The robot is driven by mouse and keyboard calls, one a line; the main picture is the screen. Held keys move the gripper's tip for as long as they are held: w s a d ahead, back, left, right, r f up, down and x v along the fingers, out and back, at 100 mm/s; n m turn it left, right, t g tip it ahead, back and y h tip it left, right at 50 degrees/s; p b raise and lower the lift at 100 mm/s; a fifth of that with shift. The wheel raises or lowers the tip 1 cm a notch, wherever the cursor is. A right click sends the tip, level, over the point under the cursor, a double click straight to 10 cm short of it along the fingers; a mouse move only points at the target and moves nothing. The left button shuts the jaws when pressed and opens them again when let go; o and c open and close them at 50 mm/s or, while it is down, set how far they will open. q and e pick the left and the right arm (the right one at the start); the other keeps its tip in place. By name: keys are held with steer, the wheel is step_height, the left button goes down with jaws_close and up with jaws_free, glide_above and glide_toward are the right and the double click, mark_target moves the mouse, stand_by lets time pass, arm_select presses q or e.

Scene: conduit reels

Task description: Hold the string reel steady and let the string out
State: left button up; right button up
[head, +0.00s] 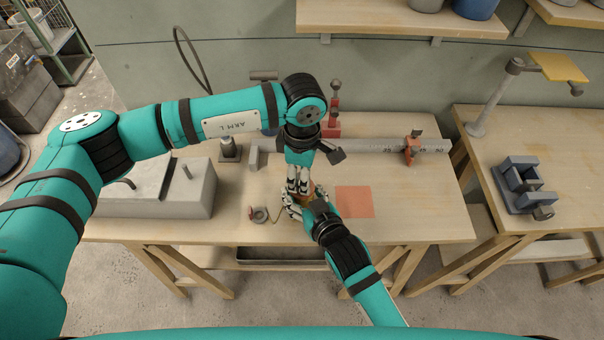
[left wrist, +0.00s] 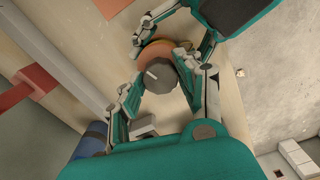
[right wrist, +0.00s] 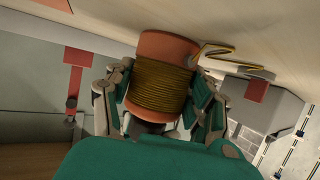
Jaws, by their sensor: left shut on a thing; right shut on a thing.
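The string reel, an orange spool wound with brown string, shows in the right wrist view (right wrist: 160,88) and the left wrist view (left wrist: 153,53). In the head view it is mostly hidden behind both grippers. My left gripper (head: 303,188) comes down from above and is shut on the reel's dark grey top knob (left wrist: 162,77). My right gripper (head: 306,210) comes in from the front and is shut on the reel's wound body, with a finger on either side in the right wrist view. A short length of loose string (right wrist: 232,55) runs off the reel over the table.
A small grey piece with a red part (head: 259,214) lies left of the reel, near the string. An orange-red square (head: 354,202) lies flat to the right. A long marked grey bar (head: 375,146) crosses the back. A grey block (head: 195,196) stands at left. The right front table is clear.

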arm_select(q)
steer(key=n, duration=1.2)
steer(key=shift+w+n, duration=0.1)
steer(key=shift+n, duration=0.3)
steer(key=n, duration=1.2)
steer(key=shift+w+a+n, duration=0.1)
steer(key=shift+n, duration=0.2)
arm_select(e)
steer(key=shift+f, duration=0.1)
arm_select(q)
steer(key=o, duration=1.2)
steer(key=shift+c, duration=0.2)
